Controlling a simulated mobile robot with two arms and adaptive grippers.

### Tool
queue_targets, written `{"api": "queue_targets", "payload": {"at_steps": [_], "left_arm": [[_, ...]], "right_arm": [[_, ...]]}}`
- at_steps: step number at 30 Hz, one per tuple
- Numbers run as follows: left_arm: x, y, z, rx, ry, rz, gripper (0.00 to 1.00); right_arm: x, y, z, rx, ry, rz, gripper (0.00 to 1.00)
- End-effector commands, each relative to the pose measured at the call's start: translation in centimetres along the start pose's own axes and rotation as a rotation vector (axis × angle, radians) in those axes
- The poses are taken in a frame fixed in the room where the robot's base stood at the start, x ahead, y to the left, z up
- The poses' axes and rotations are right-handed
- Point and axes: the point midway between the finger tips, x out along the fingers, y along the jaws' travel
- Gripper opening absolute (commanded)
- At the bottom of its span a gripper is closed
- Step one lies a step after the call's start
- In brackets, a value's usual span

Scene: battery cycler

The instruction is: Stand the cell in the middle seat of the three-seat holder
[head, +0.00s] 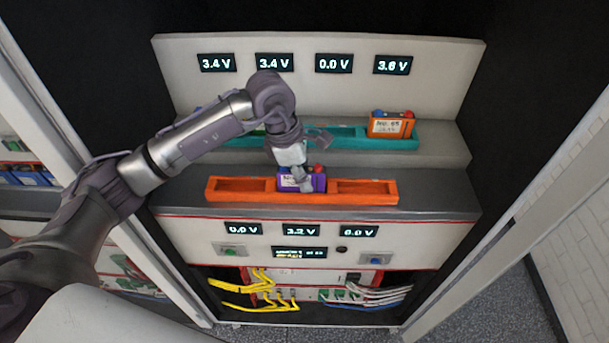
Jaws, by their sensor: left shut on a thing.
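The purple cell (318,182) with a white label stands upright in the middle seat of the orange three-seat holder (365,198) on the front ledge. Its lower part is hidden by the holder's front wall. The left and right seats of the holder look empty. My left gripper (302,183) comes down from above and is shut on the purple cell, covering part of it. My right gripper is not in view.
Behind is a teal holder (400,144) on a higher step, with an orange cell (390,125) at its right end. My left arm hides much of its left part. Upper displays read 3.4, 3.4, 0.0, 3.6 V. Lower displays (300,230) show about 3.2 V in the middle, 0.0 at the sides.

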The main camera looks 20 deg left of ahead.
Motion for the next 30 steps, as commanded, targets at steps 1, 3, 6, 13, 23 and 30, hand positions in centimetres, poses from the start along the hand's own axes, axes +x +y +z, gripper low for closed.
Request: {"api": "queue_targets", "payload": {"at_steps": [1, 3, 6, 13, 23, 30], "left_arm": [[-0.1, 0.0, 0.1, 0.000, -0.001, 0.002, 0.00], [-0.1, 0.0, 0.1, 0.000, -0.001, 0.002, 0.00], [-0.1, 0.0, 0.1, 0.000, -0.001, 0.002, 0.00], [-0.1, 0.0, 0.1, 0.000, -0.001, 0.002, 0.36], [0.0, 0.0, 0.0, 0.000, 0.001, -0.001, 0.52], [-1.9, 0.1, 0.0, 0.001, 0.001, 0.004, 0.52]], "right_arm": [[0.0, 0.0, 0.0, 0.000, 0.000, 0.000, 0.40], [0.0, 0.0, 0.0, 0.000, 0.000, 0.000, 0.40], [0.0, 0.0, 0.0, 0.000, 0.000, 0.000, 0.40], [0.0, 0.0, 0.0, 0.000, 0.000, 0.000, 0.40], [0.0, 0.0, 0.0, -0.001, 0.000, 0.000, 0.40], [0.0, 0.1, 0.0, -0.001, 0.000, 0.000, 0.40]]}}
